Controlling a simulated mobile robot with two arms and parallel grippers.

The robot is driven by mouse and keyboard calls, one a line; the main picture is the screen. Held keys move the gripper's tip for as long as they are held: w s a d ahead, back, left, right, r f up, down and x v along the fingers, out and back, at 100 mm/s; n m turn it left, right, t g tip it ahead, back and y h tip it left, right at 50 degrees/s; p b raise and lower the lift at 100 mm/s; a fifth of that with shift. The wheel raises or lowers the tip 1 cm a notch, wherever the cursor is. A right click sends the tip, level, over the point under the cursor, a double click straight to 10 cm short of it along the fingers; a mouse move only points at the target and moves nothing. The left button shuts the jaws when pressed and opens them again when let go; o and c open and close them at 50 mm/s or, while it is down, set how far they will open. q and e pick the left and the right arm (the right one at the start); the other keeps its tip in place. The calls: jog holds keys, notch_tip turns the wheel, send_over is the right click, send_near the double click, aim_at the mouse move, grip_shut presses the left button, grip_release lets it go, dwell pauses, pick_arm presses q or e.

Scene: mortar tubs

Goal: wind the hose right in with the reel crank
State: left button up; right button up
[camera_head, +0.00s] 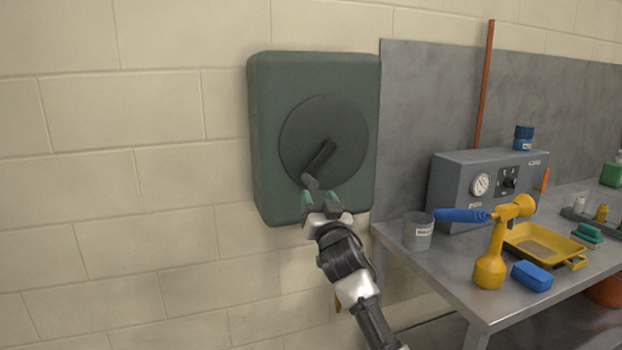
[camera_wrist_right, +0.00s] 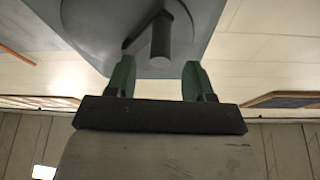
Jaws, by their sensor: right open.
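The hose reel (camera_head: 264,130) is a dark green box on the block wall, with a round dark disc (camera_head: 348,125) on its front. The crank (camera_head: 319,158) is a dark arm on the disc, pointing down and left. In the right wrist view its handle (camera_wrist_right: 161,38) points towards me, its end close to the gap between my fingertips. My right gripper (camera_head: 320,197) is open just below and in front of the crank; its green fingers also show in the right wrist view (camera_wrist_right: 158,72). My left gripper is out of view.
A metal bench (camera_head: 430,273) stands at the right with a grey cup (camera_head: 418,232), a yellow sprayer (camera_head: 490,268), a blue sponge (camera_head: 532,276), a yellow tray (camera_head: 572,255) and a grey gauge box (camera_head: 455,180). The wall left of the reel is clear.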

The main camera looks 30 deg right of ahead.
aim_at(307, 174)
jog(key=x, duration=0.6)
jog(key=shift+w+r+p, duration=0.1)
jog(key=shift+p, duration=0.25)
grip_shut()
